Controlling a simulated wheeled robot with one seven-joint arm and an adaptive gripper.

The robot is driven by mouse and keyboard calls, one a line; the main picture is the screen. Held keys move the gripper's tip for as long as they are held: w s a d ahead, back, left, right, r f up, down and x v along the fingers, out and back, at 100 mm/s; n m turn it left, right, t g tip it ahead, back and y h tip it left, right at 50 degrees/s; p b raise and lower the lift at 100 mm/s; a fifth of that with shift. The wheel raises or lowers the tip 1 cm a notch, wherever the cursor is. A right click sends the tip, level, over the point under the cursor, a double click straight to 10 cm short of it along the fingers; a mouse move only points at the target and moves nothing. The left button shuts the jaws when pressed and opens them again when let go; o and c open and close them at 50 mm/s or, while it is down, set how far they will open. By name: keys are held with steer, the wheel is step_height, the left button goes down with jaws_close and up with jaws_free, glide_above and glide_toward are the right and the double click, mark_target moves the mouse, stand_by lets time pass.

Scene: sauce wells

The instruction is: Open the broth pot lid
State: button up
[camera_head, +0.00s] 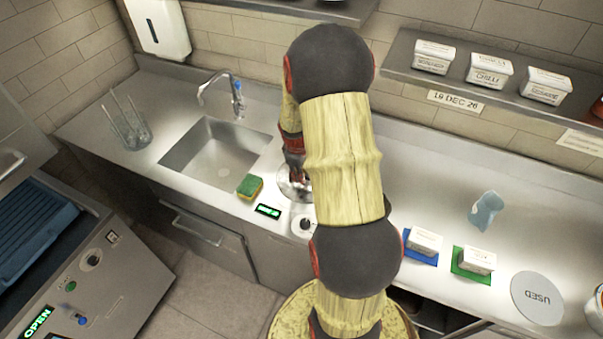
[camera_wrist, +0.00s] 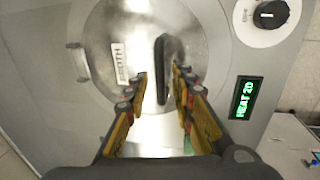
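The broth pot lid (camera_wrist: 200,35) is a round shiny metal disc with a white "BROTH" label, set in the grey counter in the wrist view. Its dark upright handle (camera_wrist: 161,50) stands near the middle. My gripper (camera_wrist: 160,76) is open, with one finger on each side of the handle. A gap shows between the left finger and the handle; whether the right finger touches it I cannot tell. In the head view my arm hides most of the lid (camera_head: 286,188), and my gripper (camera_head: 295,174) points down over it.
A black knob (camera_wrist: 270,14) and a green "HEAT 20" display (camera_wrist: 245,98) sit beside the lid. A green-and-yellow sponge (camera_head: 249,187) and the sink (camera_head: 215,155) lie to the left. White tubs (camera_head: 424,242) stand on coloured mats to the right.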

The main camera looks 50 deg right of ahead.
jaws_close()
stand_by(0.7)
